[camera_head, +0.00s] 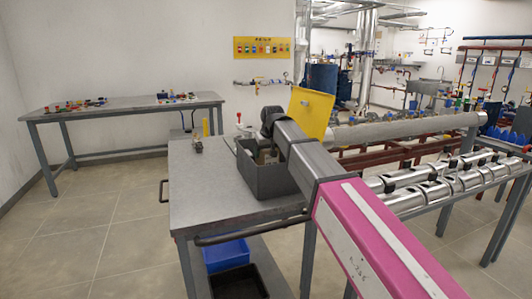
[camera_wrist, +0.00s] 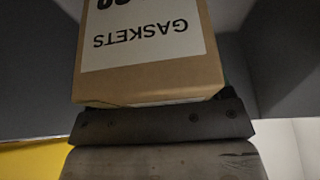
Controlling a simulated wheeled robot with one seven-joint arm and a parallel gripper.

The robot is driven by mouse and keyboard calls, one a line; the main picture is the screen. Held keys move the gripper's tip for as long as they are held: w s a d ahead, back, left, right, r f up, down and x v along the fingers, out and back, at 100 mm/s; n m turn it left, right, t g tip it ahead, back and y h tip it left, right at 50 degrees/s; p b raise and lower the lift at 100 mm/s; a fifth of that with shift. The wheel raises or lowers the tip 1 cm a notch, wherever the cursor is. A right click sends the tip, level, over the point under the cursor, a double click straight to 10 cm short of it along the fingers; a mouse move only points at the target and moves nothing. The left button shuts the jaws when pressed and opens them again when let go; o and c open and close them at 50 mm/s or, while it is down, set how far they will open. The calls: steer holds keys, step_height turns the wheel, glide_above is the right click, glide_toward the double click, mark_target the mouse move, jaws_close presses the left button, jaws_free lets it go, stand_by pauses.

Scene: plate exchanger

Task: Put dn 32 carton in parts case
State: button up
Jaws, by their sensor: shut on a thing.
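A brown cardboard carton (camera_wrist: 150,85) with a white label reading "GASKETS" upside down fills the middle of the wrist view. A number on the label is cut off by the top edge. My gripper (camera_wrist: 160,122) is shut on the carton. Dark grey walls show around it. In the head view, the dark grey parts case (camera_head: 262,180) stands on the near table, and my arm reaches over its right side. My gripper (camera_head: 268,148) is at the case's opening, largely hidden by my arm. Whether the carton touches the case floor cannot be told.
A yellow panel (camera_head: 311,112) stands upright at the case's back right. The grey near table (camera_head: 205,200) is clear at left, apart from a small fitting (camera_head: 197,145). Blue (camera_head: 226,254) and black (camera_head: 237,282) bins sit below. Silver pipes (camera_head: 440,190) lie to the right.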

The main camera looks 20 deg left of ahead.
steer(key=o, duration=1)
steer(key=v, duration=1.2)
steer(key=shift+w+a+r, duration=0.1)
